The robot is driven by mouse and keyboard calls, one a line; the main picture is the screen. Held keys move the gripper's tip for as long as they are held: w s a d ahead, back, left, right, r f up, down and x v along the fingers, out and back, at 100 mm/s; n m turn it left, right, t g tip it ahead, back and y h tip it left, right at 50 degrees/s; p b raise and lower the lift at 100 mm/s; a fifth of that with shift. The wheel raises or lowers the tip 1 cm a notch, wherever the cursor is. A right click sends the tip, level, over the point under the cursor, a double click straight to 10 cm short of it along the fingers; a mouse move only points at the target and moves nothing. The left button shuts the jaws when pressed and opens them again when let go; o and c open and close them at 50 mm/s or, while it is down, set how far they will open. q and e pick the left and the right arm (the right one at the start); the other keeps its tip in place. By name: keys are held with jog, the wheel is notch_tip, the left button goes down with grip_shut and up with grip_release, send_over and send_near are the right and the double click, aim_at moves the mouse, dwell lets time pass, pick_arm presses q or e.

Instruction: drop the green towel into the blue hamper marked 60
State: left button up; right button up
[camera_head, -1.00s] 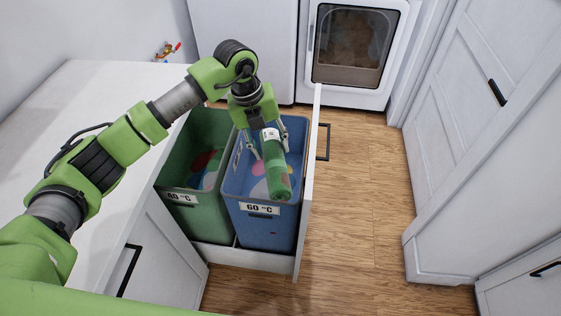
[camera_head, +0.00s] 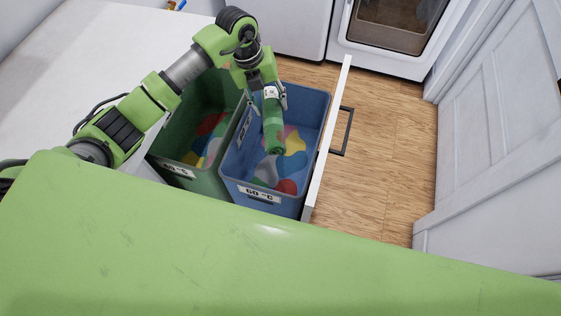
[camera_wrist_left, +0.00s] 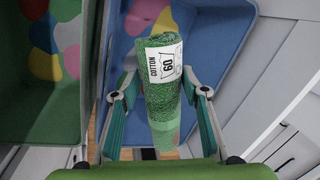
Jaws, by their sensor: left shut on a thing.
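The rolled green towel (camera_head: 273,125) hangs from my left gripper (camera_head: 268,95), over the opening of the blue hamper (camera_head: 313,120). The hamper's front label reads 60 °C. In the left wrist view the towel (camera_wrist_left: 161,110) stands between the two fingers of my left gripper (camera_wrist_left: 160,98), with a white tag reading COTTON 60. The gripper is shut on it. The blue hamper (camera_wrist_left: 205,45) shows behind the towel in that view, with coloured cloth at its bottom. My right gripper is not in view.
A green hamper (camera_head: 170,147) with coloured laundry stands left of the blue one in the pulled-out drawer. The drawer front (camera_head: 330,130) rises at the right. A white counter (camera_head: 95,70) is at the left. Wood floor (camera_head: 385,150) is clear at the right.

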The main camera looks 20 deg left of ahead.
pick_arm(q)
jog(key=x, duration=0.1)
jog(key=b+x, duration=0.1)
jog(key=shift+a+f, duration=0.15)
jog(key=shift+f, duration=0.25)
jog(key=shift+f+b, duration=0.35)
jog(key=shift+b, duration=0.15)
jog(key=o, duration=1.4)
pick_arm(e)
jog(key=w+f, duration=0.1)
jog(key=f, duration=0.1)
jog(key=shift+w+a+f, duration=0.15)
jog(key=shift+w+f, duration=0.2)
pick_arm(q)
jog(key=v, duration=1.2)
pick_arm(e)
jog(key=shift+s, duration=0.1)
